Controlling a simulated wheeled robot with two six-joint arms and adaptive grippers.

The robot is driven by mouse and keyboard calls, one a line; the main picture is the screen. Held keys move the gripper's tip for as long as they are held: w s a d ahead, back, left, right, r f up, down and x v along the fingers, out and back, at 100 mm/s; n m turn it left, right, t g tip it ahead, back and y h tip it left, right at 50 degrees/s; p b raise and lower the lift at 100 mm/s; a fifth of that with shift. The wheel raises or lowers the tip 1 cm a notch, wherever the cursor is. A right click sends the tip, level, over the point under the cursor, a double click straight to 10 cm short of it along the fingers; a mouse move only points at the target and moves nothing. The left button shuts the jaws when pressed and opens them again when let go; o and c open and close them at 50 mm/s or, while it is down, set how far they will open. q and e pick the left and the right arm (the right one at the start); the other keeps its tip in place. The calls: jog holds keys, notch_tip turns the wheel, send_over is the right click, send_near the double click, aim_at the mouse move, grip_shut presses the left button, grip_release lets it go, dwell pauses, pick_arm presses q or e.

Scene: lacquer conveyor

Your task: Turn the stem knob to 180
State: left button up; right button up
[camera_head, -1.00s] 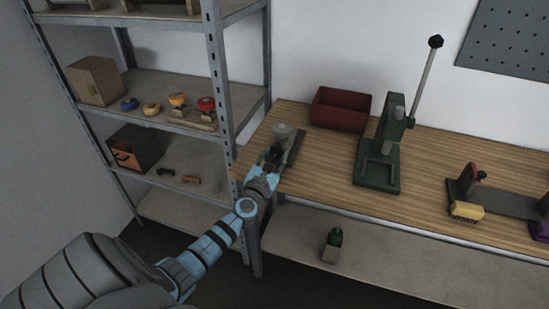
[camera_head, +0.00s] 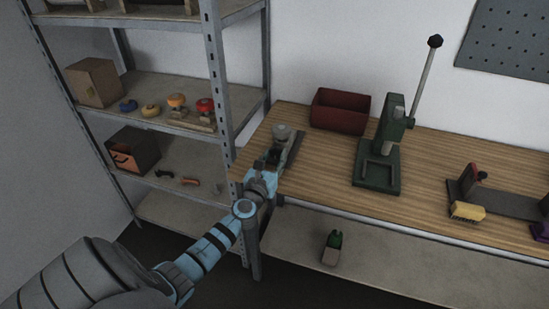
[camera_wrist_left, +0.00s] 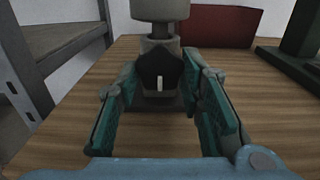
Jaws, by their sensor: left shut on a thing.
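The stem knob (camera_wrist_left: 160,70) is a dark, many-sided knob with a short white mark, upright in the left wrist view. It sits on the front of a grey fixture (camera_wrist_left: 160,12), which also shows at the left end of the bench in the head view (camera_head: 283,132). My left gripper (camera_wrist_left: 160,76) is shut on the knob, with one green-padded finger on each side. In the head view the left gripper (camera_head: 272,156) partly covers the fixture and hides the knob. My right gripper is not in view.
A dark red bin (camera_head: 340,111) stands behind the fixture. A green lever press (camera_head: 378,172) stands to its right. A metal shelf rack (camera_head: 218,85) stands close on the left. Bare wooden bench (camera_head: 315,175) lies between the fixture and press.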

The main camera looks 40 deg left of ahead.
pick_arm(q)
jog(key=o, duration=1.1)
jog(key=shift+o, duration=0.2)
jog(key=v, duration=1.2)
jog(key=shift+w, duration=0.1)
